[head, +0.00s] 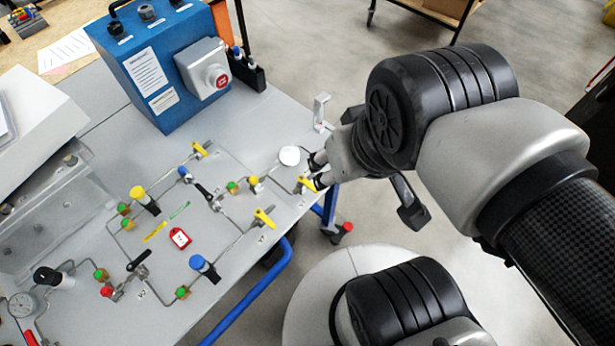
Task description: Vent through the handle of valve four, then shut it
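A yellow valve handle (307,184) sits at the right edge of the grey panel, at the end of a thin pipe. A small label lies near it, too small to read, so I cannot confirm that this is valve four. My gripper (318,171) is right at this handle, coming in from the right. Its two dark fingertips look apart, and the lower one overlaps or touches the handle's end. Whether the handle lies between the fingers is hidden. Another yellow handle (264,217) is lower left of it, and a third yellow handle (200,149) is farther back.
A round white gauge (289,156) stands just left of my gripper, and a pale bracket (320,112) behind it. A blue box (145,70) with a red-buttoned grey unit stands at the back. A red tag (180,238) lies mid-panel. A black handle (138,260) is by the V2 label.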

